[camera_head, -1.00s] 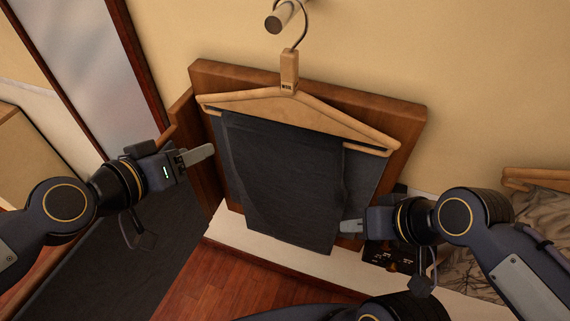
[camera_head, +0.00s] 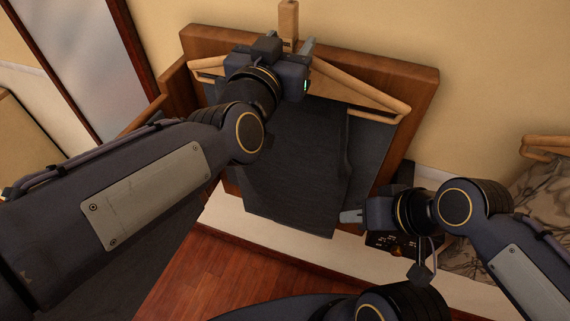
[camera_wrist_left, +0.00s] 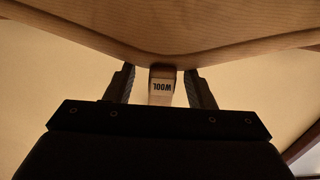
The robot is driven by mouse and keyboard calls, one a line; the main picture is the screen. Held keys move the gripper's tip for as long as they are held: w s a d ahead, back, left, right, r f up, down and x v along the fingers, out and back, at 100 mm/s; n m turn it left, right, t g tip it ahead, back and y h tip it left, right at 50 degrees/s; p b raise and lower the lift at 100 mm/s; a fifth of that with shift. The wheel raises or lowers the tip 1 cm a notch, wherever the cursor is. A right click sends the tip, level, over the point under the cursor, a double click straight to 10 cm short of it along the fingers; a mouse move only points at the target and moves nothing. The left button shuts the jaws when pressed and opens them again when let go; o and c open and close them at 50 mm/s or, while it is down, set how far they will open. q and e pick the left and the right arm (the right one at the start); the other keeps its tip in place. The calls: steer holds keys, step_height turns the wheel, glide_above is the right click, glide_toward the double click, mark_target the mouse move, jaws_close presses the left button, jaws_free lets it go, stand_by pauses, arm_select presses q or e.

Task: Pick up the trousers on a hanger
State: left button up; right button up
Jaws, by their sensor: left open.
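Dark trousers (camera_head: 295,165) hang folded over a wooden hanger (camera_head: 365,92) in the head view. The hanger's upright neck (camera_head: 288,18) rises at the top of that view; its hook is out of frame. My left gripper (camera_head: 289,44) is open at the neck, with a finger on either side. My left arm hides part of the hanger and trousers. My right gripper (camera_head: 350,216) is beside the trousers' lower right; its finger gap is unclear.
A wooden panel (camera_head: 425,85) stands behind the hanger against the beige wall. A patterned garment on another wooden hanger (camera_head: 548,146) is at the right. A pale ledge (camera_head: 275,232) and red-brown floor (camera_head: 205,275) lie below.

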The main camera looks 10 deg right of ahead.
arm_select(q)
steer(key=shift+x, duration=1.55)
steer(key=shift+a, duration=0.1)
steer(key=shift+c, duration=0.4)
jaws_close()
